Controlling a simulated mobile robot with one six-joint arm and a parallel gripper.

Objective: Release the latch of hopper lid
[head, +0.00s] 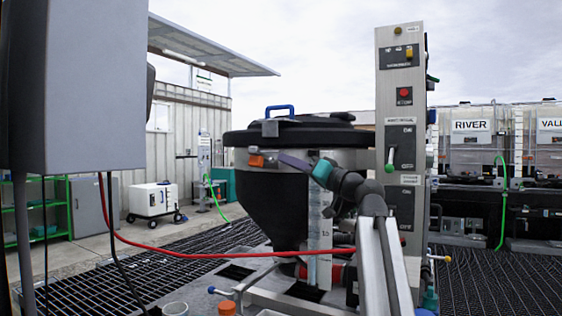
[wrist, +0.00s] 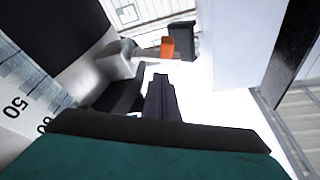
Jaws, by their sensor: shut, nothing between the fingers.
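The hopper (head: 272,205) is a black cone under a wide black lid (head: 290,132) with a blue handle (head: 279,110). The lid lies flat on the hopper. A small orange latch tab (head: 256,160) sits at the front left, just under the lid rim. In the wrist view the orange tab (wrist: 167,47) stands beyond a grey metal bracket. My gripper (head: 284,158) is shut and empty, its dark fingers pointing left along the rim. In the wrist view my gripper (wrist: 159,78) points toward the tab, with a gap visible between them. Whether the latch is fastened I cannot tell.
A graduated scale (head: 319,220) stands upright before the hopper. A metal control column (head: 401,100) rises right of it. A grey box (head: 75,85) fills the left foreground. A red hose (head: 190,253) crosses in front. Tanks labelled RIVER (head: 472,127) stand at right.

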